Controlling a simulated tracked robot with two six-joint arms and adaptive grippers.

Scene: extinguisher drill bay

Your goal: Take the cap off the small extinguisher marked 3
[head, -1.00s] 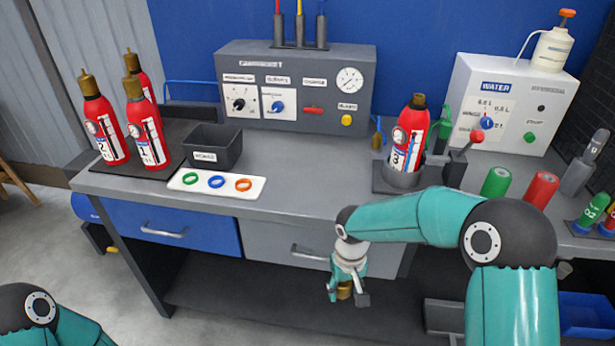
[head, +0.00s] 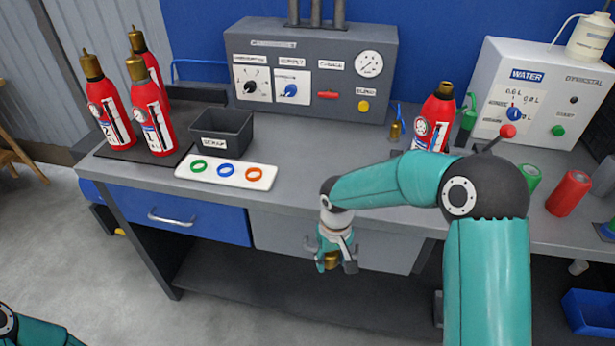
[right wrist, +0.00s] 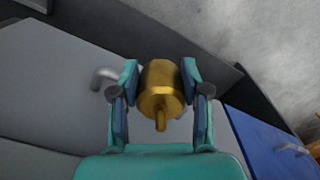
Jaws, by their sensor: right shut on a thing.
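The small red extinguisher marked 3 (head: 433,122) stands upright towards the right of the bench in the head view. Its top ends in a short brown neck with no brass cap on it. My right arm hides its lower part. My right gripper (head: 335,264) is shut on a brass cap (head: 331,258) and holds it in front of the grey drawer, below the bench top and well away from the extinguisher. In the right wrist view the cap (right wrist: 160,86) sits between both fingers, its thin stem pointing towards the palm. My left gripper is out of view.
Capped red extinguishers (head: 112,110) stand on a dark mat at the left. Beside them are an open dark bin (head: 221,146) and a white strip with coloured rings (head: 226,182). A grey control box (head: 310,75) and a white water box (head: 535,90) stand behind.

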